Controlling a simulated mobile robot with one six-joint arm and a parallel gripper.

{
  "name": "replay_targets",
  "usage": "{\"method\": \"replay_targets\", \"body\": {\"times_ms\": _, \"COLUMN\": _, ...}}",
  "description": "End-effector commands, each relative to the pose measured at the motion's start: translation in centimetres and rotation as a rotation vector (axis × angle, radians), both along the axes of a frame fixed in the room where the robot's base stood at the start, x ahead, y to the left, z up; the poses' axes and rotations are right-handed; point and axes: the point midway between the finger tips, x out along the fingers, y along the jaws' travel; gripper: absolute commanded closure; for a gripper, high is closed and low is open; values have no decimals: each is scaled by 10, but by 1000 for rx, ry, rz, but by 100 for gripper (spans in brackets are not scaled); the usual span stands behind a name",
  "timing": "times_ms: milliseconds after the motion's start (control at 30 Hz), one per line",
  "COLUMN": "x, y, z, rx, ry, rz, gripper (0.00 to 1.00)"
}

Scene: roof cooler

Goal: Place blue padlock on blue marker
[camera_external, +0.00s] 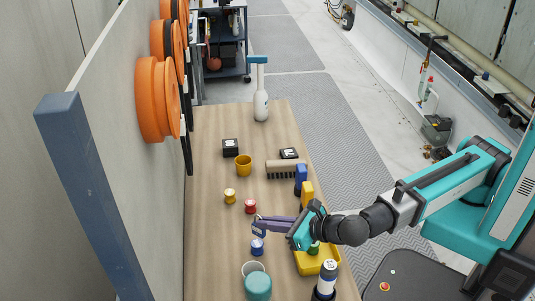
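A taller blue piece (301,173) stands farther back, beside the brush. I cannot tell for sure which of these is the padlock or the marker. My gripper (256,225), with purple fingers pointing left, is just behind the small blue-topped object in the picture and looks above the table.
Small yellow (229,196) and red (250,206) pieces stand left of my gripper. A yellow tray (303,263) lies under my wrist. A teal-and-white container (258,287) and a dark bottle (325,283) stand in front.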

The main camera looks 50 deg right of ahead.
Motion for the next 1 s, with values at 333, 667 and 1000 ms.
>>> {"method": "replay_targets", "body": {"times_ms": 333, "x": 5, "y": 5, "z": -1, "rx": 0, "ry": 0, "rz": -1, "gripper": 100}}
{"method": "replay_targets", "body": {"times_ms": 667, "x": 5, "y": 5, "z": -9, "rx": -3, "ry": 0, "rz": -1, "gripper": 100}}
{"method": "replay_targets", "body": {"times_ms": 1000, "x": 5, "y": 5, "z": -35, "rx": -2, "ry": 0, "rz": 0, "gripper": 100}}
